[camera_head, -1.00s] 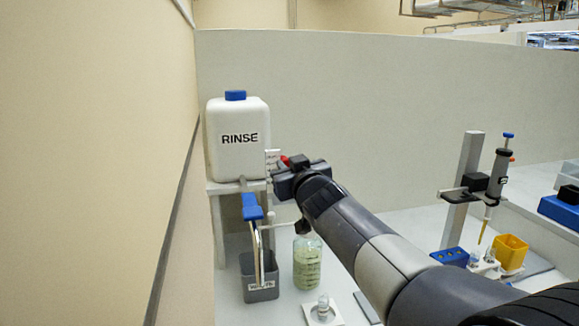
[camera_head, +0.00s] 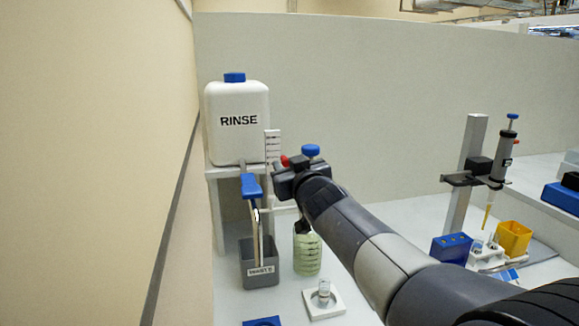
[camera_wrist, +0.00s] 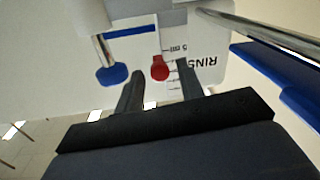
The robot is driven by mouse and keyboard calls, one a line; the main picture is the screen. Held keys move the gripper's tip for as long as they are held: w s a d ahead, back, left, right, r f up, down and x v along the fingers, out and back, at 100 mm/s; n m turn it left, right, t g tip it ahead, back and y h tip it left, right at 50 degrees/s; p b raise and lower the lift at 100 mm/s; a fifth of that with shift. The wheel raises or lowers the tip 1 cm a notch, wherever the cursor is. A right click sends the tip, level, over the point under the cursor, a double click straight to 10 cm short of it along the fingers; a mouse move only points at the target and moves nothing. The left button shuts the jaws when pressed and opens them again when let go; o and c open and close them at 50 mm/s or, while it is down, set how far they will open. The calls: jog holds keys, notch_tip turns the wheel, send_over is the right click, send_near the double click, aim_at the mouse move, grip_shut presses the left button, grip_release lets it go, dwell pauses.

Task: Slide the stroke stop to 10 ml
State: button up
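The stroke stop is a red knob (camera_wrist: 159,68) on the white scale plate in the wrist view. It also shows beside my gripper in the head view (camera_head: 284,160). The white scale plate (camera_head: 273,146) stands behind it, and a "5 ml" mark (camera_wrist: 178,48) is readable beside the red knob. My gripper (camera_wrist: 160,70) is open, one finger on each side of the red knob, with a gap showing on both sides. The dispenser's blue knob (camera_wrist: 112,76) is left of the fingers; it shows above my gripper (camera_head: 298,176) in the head view. The exact reading is unclear.
The white RINSE container (camera_head: 238,120) stands behind the scale. A bottle (camera_head: 307,255) sits below my gripper. A pipette stand (camera_head: 469,165) is at right.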

jog(key=shift+o, duration=0.3)
jog(key=shift+s, duration=0.1)
jog(key=p+v, duration=0.1)
jog(key=v, duration=0.9)
jog(key=shift+s+p, duration=0.35)
jog(key=shift+p, duration=0.05)
jog(key=shift+w, duration=0.1)
jog(key=x, duration=0.7)
jog(key=b+x, duration=0.1)
jog(key=x, duration=0.3)
jog(key=shift+d+r, duration=0.15)
jog(key=shift+r, duration=0.15)
jog(key=shift+r+p, duration=0.5)
jog(key=shift+r, duration=0.2)
